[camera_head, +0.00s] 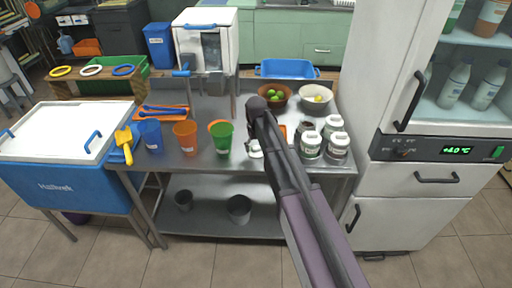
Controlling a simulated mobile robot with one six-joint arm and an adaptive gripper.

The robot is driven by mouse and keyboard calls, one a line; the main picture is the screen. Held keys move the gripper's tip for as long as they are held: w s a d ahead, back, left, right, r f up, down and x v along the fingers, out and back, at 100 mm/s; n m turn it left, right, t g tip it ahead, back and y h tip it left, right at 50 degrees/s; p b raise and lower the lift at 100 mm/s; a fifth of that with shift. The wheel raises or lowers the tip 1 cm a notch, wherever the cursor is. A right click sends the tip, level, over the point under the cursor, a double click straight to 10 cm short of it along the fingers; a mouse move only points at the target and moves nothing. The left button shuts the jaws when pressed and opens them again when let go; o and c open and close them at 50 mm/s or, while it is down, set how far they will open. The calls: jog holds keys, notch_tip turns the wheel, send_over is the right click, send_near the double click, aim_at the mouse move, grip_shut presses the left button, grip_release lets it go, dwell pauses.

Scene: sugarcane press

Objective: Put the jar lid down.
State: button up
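My arm reaches over the steel table (205,158) from the lower right, and its dark wrist is above the table's middle. My gripper (253,143) is small and mostly hidden by the wrist. A small white and grey round thing, which looks like the jar lid (255,153), shows just below it. I cannot tell whether the fingers hold it or whether it touches the table. Several jars stand to the right: two white-lidded ones in front (311,145) (338,149), one behind (333,124), and one with a dark top that looks open (305,128).
Orange (186,137) and green (221,138) cups stand left of my gripper, with a blue cup (150,135) farther left. Bowls of limes (274,95) and lemons (316,99) are behind. The white press (206,45) stands back left; the fridge (430,130) bounds the right.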

aim_at(256, 147)
jog(key=shift+r, duration=0.2)
dwell(0.3)
notch_tip(256, 147, up, 12)
jog(key=p, duration=1.2)
dwell(0.7)
jog(key=s+d+m, duration=0.4)
jog(key=s+d, duration=1.6)
jog(key=shift+s+m, duration=0.3)
